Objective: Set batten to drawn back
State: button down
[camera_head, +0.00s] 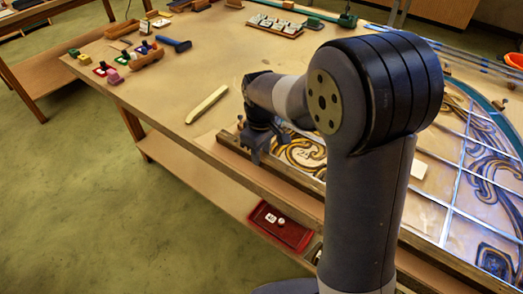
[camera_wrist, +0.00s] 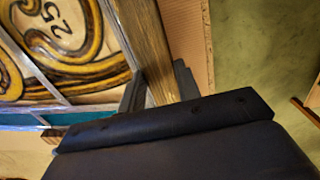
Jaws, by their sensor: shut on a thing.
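The batten (camera_wrist: 150,45) is a long brown wooden bar along the edge of the leaded panel (camera_wrist: 60,50). In the head view the batten (camera_head: 290,184) runs along the table's near edge and passes behind my arm. My gripper (camera_head: 256,150) is at its left part, reaching down over it. In the wrist view my gripper's fingers (camera_wrist: 158,88) stand on either side of the batten, shut on it. The panel (camera_head: 465,190) has painted yellow and brown scrolls between grey lead lines. My arm hides the middle of the panel and batten in the head view.
A pale wooden strip (camera_head: 207,104) lies on the bare table left of my gripper. A blue-handled tool (camera_head: 174,44), small coloured blocks and a rack of pieces (camera_head: 275,26) are farther back. A red tray (camera_head: 281,226) sits on the lower shelf. Green floor is open at left.

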jog(key=shift+n, duration=0.3)
jog(key=s+a, duration=0.2)
jog(key=s, duration=0.1)
jog(key=shift+s+a, duration=0.25)
jog(key=shift+a, duration=0.05)
jog(key=c, duration=1)
grip_release()
notch_tip(320, 180, up, 11)
jog(key=shift+f, duration=0.1)
notch_tip(320, 180, down, 10)
jog(key=shift+f, duration=0.4)
jog(key=shift+w+d, duration=0.1)
jog(key=shift+w, duration=0.05)
